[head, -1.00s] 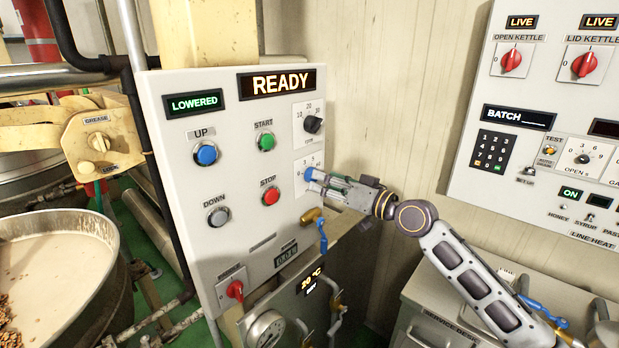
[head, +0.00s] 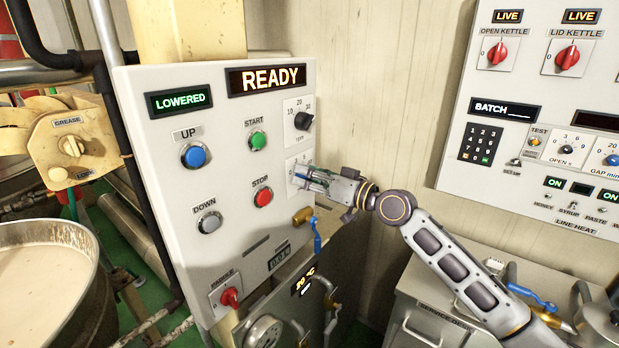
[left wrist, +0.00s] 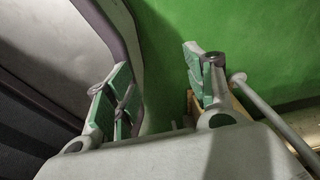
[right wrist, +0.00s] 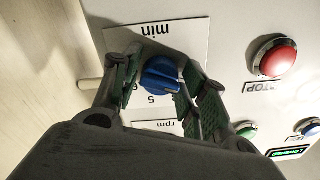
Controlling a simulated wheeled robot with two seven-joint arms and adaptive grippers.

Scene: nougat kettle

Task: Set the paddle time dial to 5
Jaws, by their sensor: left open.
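The paddle time dial is a blue knob (right wrist: 160,76) on a white plate marked "min" in the right wrist view. A 5 shows beside the knob; its exact setting is hard to read. In the head view its plate (head: 297,163) sits right of the STOP button, below the rpm dial, mostly hidden by my gripper. My right gripper (head: 312,178) is at the dial. In the right wrist view its fingers (right wrist: 162,72) flank the knob closely and look shut on it. My left gripper (left wrist: 158,72) is open and empty above green floor, outside the head view.
The panel also carries the red STOP button (head: 263,197), green START button (head: 257,140), black rpm dial (head: 304,121) and READY display (head: 266,79). A blue-handled valve (head: 316,235) is just below my right gripper. A kettle (head: 95,262) stands at left.

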